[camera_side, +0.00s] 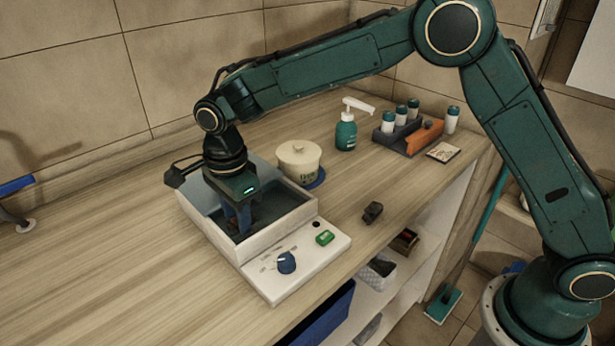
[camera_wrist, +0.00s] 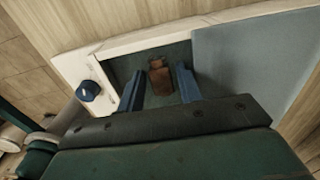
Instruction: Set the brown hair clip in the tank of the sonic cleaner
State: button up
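The sonic cleaner (camera_side: 262,245) is a white box with an open tank (camera_wrist: 122,66). My gripper (camera_side: 240,228) reaches down into the tank from above. In the wrist view its two blue fingers (camera_wrist: 160,85) are spread apart. The brown hair clip (camera_wrist: 158,76) is inside the tank, low between and just beyond the fingertips. A redder brown part shows close to the right finger; I cannot tell whether they touch. In the side view, the gripper and tank wall mostly hide the clip.
A blue knob (camera_side: 286,262) and green button (camera_side: 325,237) are on the cleaner's front panel. A small dark brown object (camera_side: 372,211) lies on the counter. A lidded cream pot (camera_side: 299,160), green pump bottle (camera_side: 346,133) and bottle caddy (camera_side: 408,138) stand behind.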

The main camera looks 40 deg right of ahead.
jog(key=shift+r, duration=0.15)
notch_tip(320, 180, up, 12)
dwell(0.7)
dwell(0.5)
jog(key=s+d+r+n+t, duration=0.1)
jog(key=s+d+r+n, duration=0.3)
jog(key=s+d, duration=0.3)
jog(key=s+d+r+n+t, duration=0.2)
jog(key=s+d+r+n, duration=0.35)
jog(key=d, duration=0.35)
jog(key=s+d+f+n+t, duration=0.1)
jog(key=s+d+f+n, duration=0.2)
jog(key=s, duration=0.5)
jog(key=s+d+f+n+t, duration=0.1)
jog(key=s+d+f+n, duration=0.2)
jog(key=s+d+n, duration=0.2)
jog(key=s+d, duration=0.1)
jog(key=s, duration=0.2)
jog(key=shift+s+f+t, duration=0.3)
